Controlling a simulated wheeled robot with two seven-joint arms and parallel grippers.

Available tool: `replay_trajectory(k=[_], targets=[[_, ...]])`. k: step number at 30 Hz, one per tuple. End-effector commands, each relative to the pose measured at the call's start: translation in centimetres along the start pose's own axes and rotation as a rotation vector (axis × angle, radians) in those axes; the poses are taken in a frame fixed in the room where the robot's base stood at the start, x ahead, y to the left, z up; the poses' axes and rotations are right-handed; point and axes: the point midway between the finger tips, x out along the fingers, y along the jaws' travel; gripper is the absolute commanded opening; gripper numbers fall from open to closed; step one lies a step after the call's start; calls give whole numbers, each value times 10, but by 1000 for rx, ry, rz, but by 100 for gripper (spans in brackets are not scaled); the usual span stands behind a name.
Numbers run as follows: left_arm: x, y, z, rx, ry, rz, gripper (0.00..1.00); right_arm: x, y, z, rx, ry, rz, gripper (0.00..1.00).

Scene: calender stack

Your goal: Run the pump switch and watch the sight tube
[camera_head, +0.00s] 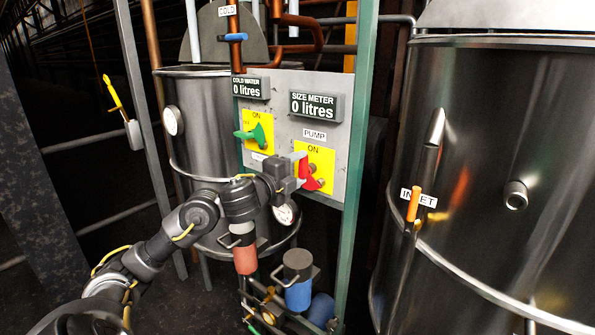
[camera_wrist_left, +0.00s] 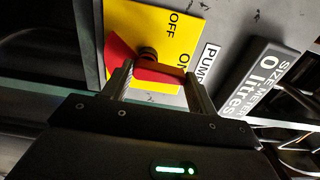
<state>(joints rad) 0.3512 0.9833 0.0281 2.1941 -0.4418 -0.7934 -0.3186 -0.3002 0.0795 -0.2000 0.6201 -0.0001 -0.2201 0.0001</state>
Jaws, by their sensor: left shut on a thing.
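The pump switch is a red handle (camera_head: 309,181) on a yellow plate (camera_head: 327,158) marked ON, under a PUMP label on the grey panel. My left gripper (camera_head: 300,170) reaches it from the left and is shut on the handle. In the left wrist view the red handle (camera_wrist_left: 155,76) sits between the two fingers (camera_wrist_left: 158,84), with OFF and ON showing on the yellow plate (camera_wrist_left: 150,30). The size meter (camera_head: 315,106) reads 0 litres. I cannot make out for certain which part is the sight tube. My right gripper is not in view.
A green switch (camera_head: 255,132) on a yellow plate and a cold water meter (camera_head: 251,88) reading 0 litres are up and left on the panel. A large steel tank (camera_head: 480,130) with an orange-handled inlet (camera_head: 413,204) stands right. A green post (camera_head: 360,120) edges the panel.

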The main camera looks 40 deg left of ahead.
Motion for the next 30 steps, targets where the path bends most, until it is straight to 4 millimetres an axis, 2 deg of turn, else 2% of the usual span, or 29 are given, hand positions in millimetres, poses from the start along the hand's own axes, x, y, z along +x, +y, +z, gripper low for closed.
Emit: replay_trajectory(k=[3,4,9,20,23,30], targets=[[0,1,-1,4,2,3,35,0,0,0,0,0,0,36],[0,1,-1,4,2,3,61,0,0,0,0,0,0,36],[0,1,0,2,1,2,80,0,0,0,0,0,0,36],[-6,2,0,1,0,2,80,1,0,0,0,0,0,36],[-19,3,0,4,0,3,80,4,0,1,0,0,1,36],[-62,4,0,7,1,6,80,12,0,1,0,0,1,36]])
